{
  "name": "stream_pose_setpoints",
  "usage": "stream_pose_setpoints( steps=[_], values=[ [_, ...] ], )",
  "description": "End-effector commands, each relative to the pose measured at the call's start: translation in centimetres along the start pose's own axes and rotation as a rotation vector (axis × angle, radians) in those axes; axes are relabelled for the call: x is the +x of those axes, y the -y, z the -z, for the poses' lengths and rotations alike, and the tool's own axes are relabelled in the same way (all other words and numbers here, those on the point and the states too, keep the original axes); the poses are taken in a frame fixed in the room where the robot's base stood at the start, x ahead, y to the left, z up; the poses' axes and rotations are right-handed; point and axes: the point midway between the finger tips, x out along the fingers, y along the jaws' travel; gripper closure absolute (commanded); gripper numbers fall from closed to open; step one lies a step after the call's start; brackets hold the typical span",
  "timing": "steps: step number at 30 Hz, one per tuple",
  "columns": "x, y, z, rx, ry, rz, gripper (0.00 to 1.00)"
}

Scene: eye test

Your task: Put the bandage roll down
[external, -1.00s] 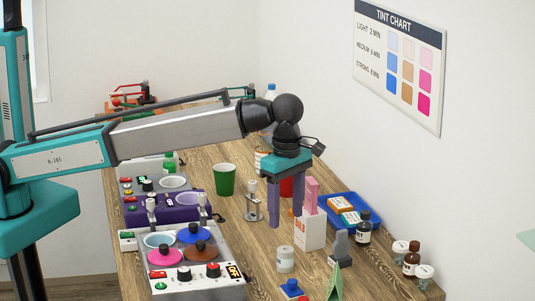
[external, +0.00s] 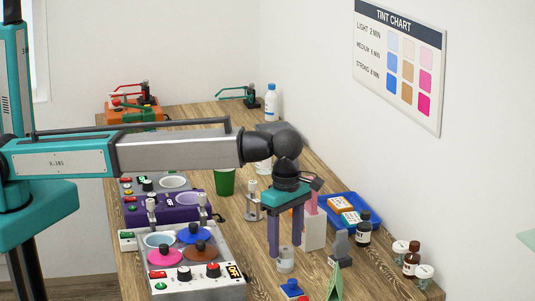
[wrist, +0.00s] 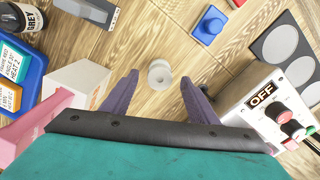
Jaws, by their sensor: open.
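The bandage roll (external: 285,262) is a small whitish cylinder standing on the wooden table. In the wrist view it shows from above as a pale round roll (wrist: 159,82) with a hole or dimple in its top. My gripper (external: 285,249) points down over it with its two purple fingers spread. In the wrist view the roll shows in the gap between the fingertips (wrist: 158,76), with a visible gap on each side. The fingers are open and hold nothing.
A white box (external: 315,231) with a pink piece stands close to the right finger. A grey stamp-like block (external: 341,247), a blue piece (external: 291,288) and a green folded card (external: 335,283) are nearby. The wax-pot unit (external: 190,262) is to the left; a blue tray (external: 345,208) lies behind.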

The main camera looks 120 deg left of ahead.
Motion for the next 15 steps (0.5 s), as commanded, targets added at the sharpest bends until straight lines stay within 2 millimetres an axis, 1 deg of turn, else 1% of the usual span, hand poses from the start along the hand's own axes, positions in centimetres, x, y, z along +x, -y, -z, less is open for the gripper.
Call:
stream_pose_setpoints(
  steps=[8, 15],
  values=[
    [0.1, 0.0, 0.0, 0.000, -0.001, 0.000, 0.46],
    [1.5, 0.0, 0.1, 0.000, -0.001, 0.001, 0.46]
  ],
)
